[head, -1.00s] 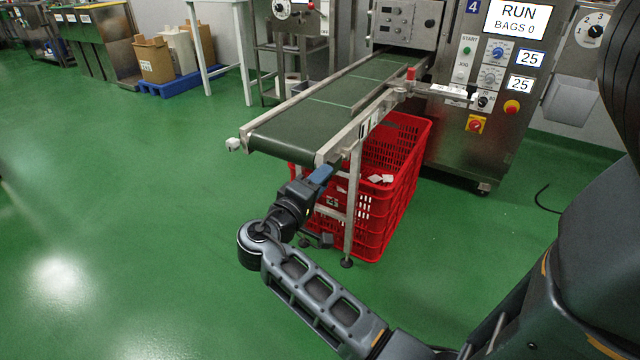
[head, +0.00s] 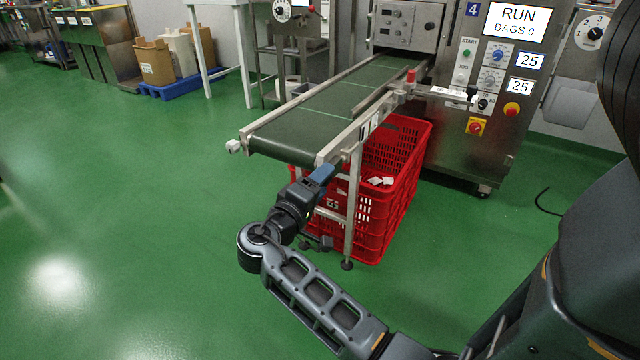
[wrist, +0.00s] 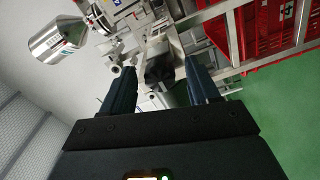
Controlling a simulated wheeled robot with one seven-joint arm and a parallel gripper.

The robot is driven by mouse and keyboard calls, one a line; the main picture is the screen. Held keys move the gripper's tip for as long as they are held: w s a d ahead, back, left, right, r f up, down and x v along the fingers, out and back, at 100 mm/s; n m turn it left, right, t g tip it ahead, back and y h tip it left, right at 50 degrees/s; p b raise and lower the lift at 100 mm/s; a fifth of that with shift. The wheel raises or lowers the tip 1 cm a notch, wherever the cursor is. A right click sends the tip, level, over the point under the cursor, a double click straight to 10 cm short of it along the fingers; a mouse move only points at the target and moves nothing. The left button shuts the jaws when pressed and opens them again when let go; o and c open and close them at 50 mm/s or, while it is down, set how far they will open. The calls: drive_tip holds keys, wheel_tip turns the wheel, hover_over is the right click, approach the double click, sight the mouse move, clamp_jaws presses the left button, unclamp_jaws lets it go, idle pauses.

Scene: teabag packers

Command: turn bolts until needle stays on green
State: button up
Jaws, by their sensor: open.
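My gripper (head: 324,172) is at the near right corner of the green conveyor belt (head: 288,137), beside the frame end. In the wrist view my gripper (wrist: 160,72) has its two dark fingers apart. A dark blocky part (wrist: 159,66) and metal frame pieces show between and beyond them; I cannot tell whether they touch. A small pale fitting (head: 234,146) sticks out at the belt's near left corner. The bolts cannot be made out clearly. A small marked plate (head: 370,124) is on the conveyor's right side; no needle or green zone is readable.
A red crate (head: 372,232) with a few white bags stands under the conveyor, close right of my gripper. A steel machine cabinet (head: 452,150) stands behind; its screen (head: 515,22) reads RUN, BAGS 0. The green floor at left is clear.

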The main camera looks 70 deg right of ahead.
drive_tip(key=p+v, duration=0.1)
drive_tip(key=v, duration=0.6)
drive_tip(key=shift+a, duration=0.4)
drive_tip(key=shift+w+f, duration=0.1)
